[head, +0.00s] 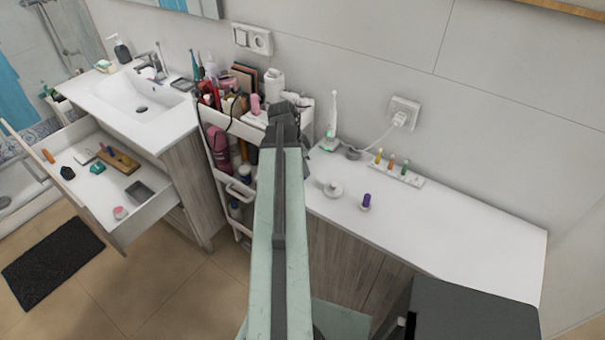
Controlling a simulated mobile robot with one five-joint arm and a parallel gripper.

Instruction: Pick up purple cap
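The purple cap (367,199) is a small upright cylinder on the white countertop (455,225), right of my arm. A small pale round piece shows at its base; I cannot tell whether the cap sits on it or in it. My gripper (284,108) is at the far end of my outstretched arm, up and left of the cap in the picture and apart from it. It appears over the edge of the white cart. My arm hides much of it, so its fingers are not clear.
A round white item (333,189) stands left of the cap. Behind are an electric toothbrush (332,120) and a strip of small colored pieces (397,173). The crowded cart (212,119) and open drawer (150,204) are left. The countertop's right side is clear.

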